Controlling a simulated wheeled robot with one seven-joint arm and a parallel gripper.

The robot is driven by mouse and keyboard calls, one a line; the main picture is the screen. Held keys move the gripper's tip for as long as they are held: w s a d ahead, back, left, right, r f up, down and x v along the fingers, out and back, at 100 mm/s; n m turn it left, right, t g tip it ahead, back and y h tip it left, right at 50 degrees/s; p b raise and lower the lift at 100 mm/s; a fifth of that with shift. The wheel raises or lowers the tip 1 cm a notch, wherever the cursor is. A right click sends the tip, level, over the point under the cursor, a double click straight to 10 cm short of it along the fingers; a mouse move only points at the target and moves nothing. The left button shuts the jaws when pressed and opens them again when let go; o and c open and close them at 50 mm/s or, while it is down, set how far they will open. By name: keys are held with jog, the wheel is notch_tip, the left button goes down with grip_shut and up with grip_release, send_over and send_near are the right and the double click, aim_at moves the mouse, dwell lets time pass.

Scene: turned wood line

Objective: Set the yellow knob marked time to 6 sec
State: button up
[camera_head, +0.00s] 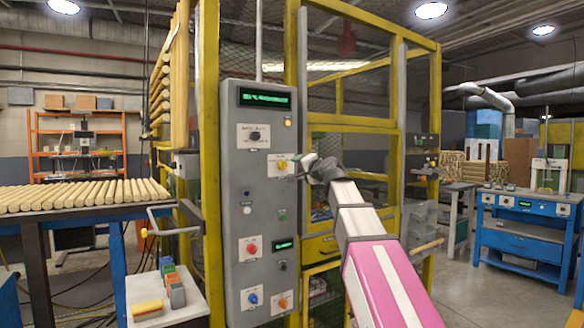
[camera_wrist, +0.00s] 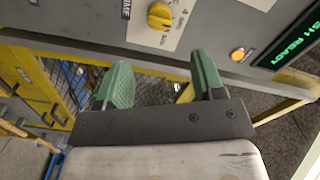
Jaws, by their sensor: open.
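The yellow knob (camera_head: 283,164) is on a white plate on the right side of the grey control panel (camera_head: 232,180). It shows larger at the top of the wrist view (camera_wrist: 160,15), beside a dark label reading TIME. Small scale marks are on the plate, partly cut off; I cannot tell its setting. My gripper (camera_head: 304,168) is just right of the knob in the head view. In the wrist view my gripper (camera_wrist: 163,80) has its two green fingers apart, with nothing between them. The knob lies beyond the fingertips, between their lines, apart from them.
The panel also carries a black knob (camera_head: 254,137), a red knob (camera_head: 251,248), a blue knob (camera_head: 252,298), an orange knob (camera_head: 283,303) and a green-lit display (camera_head: 265,98). A lit amber lamp (camera_wrist: 238,54) is close to my right finger. Yellow guard frame (camera_head: 293,45) stands behind.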

aim_at(286, 166)
jog(key=x, duration=1)
jog(key=shift+w+a, duration=0.2)
jog(key=shift+w, duration=0.15)
jog(key=c, duration=0.9)
